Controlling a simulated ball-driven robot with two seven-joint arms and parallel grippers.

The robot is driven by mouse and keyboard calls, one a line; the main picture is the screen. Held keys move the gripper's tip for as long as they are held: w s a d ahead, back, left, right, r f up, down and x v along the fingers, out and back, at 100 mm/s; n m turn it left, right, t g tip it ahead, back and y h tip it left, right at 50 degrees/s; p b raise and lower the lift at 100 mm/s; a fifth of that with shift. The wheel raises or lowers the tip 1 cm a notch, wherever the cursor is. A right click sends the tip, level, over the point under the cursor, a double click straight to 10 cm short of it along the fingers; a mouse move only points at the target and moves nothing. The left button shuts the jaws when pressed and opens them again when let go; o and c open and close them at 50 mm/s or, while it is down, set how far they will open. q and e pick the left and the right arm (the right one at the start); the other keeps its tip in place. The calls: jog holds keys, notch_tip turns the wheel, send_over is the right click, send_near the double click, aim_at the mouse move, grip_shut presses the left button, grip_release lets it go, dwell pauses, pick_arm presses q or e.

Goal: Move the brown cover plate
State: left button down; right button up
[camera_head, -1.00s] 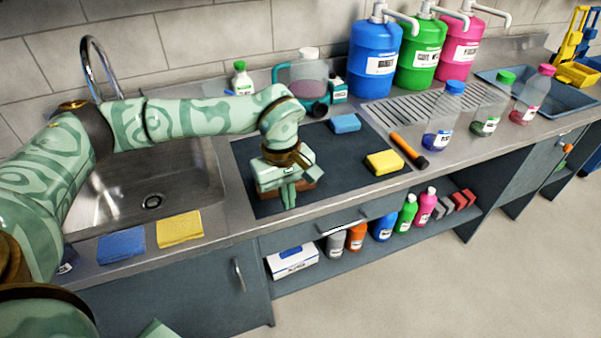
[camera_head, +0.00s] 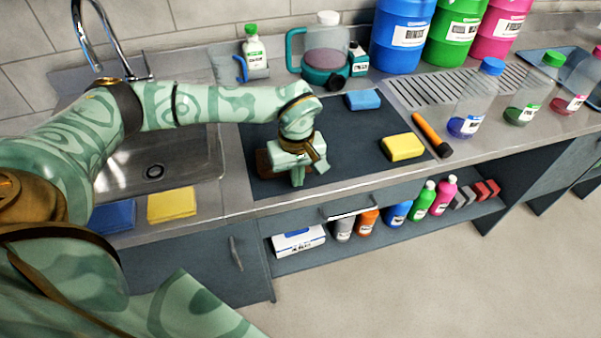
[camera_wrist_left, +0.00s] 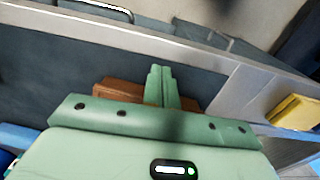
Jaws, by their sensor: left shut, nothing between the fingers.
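The brown cover plate (camera_head: 263,162) lies on the dark mat near the front of the counter, and only its left end shows in the head view. My left gripper (camera_head: 298,181) points down just in front of it and hides the rest. In the left wrist view the brown plate (camera_wrist_left: 118,90) shows behind the gripper body, to either side of the shut fingers (camera_wrist_left: 160,80). The fingers are together and empty; whether they touch the plate I cannot tell. My right gripper is not in view.
On the mat (camera_head: 352,135) are a blue sponge (camera_head: 363,99) and a yellow sponge (camera_head: 402,147). An orange-and-black torch-like tool (camera_head: 432,134) lies right of them. The sink (camera_head: 185,165) is left, with blue and yellow cloths (camera_head: 171,204) in front. A teal-handled jug (camera_head: 325,55) stands behind.

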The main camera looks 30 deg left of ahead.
pick_arm(q)
jog(key=shift+w+a, duration=0.6)
jog(key=shift+a, duration=0.2)
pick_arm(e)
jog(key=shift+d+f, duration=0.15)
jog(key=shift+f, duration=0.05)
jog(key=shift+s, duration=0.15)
